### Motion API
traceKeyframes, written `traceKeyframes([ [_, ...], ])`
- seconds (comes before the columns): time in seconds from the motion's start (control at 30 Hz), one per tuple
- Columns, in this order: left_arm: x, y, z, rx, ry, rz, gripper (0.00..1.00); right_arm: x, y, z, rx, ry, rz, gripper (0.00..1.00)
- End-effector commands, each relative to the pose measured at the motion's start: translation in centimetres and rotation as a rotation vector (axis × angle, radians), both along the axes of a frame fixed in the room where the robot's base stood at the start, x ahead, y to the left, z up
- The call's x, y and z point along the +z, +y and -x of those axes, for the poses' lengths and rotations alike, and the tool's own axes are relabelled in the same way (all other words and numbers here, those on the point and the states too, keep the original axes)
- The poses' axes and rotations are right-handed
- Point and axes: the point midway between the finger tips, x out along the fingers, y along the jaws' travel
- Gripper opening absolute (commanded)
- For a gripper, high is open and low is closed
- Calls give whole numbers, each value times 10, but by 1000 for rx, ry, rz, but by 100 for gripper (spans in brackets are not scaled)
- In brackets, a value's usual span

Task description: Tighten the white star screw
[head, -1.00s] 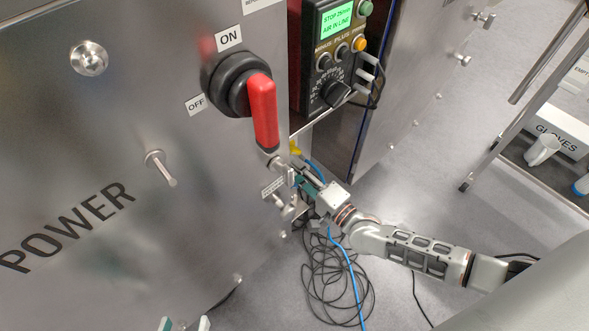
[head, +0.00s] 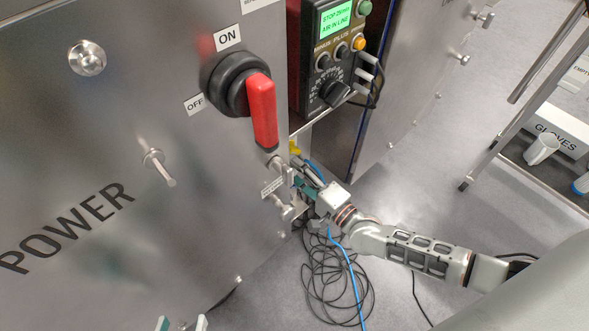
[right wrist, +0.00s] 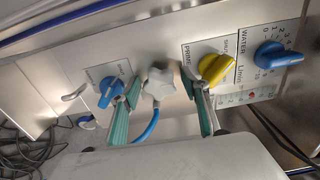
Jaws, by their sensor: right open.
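The white star screw (right wrist: 158,83) is a pale lobed knob on the metal panel in the right wrist view. My right gripper (right wrist: 162,77) is open, with one green-padded finger on each side of the screw. Contact with the screw cannot be made out. In the head view, my right gripper (head: 300,186) is at the lower right edge of the steel cabinet; I cannot make out the screw there. The fingertips of my left gripper (head: 181,325) show at the bottom edge of the head view, apart and with nothing seen between them.
A blue knob (right wrist: 109,92) is left of the screw; a yellow knob (right wrist: 215,69) and another blue knob (right wrist: 278,56) are to its right. A red-handled switch (head: 263,110) juts from the cabinet (head: 100,130). Coiled black cable (head: 335,285) lies on the floor.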

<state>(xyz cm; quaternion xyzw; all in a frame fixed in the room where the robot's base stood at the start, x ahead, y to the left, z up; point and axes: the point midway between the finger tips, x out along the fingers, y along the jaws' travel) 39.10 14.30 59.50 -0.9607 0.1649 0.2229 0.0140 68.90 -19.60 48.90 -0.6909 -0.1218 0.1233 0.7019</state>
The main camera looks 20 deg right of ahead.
Motion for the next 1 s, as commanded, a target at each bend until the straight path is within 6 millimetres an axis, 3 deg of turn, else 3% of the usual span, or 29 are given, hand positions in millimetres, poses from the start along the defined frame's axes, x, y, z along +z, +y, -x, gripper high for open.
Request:
traceKeyframes([
  [0.6,-1,-1,2,-4,3,1,40,-1,-36,98,1,4,1,46],
  [1.0,-1,-1,2,-4,4,0,40,0,-41,111,0,1,0,46],
])
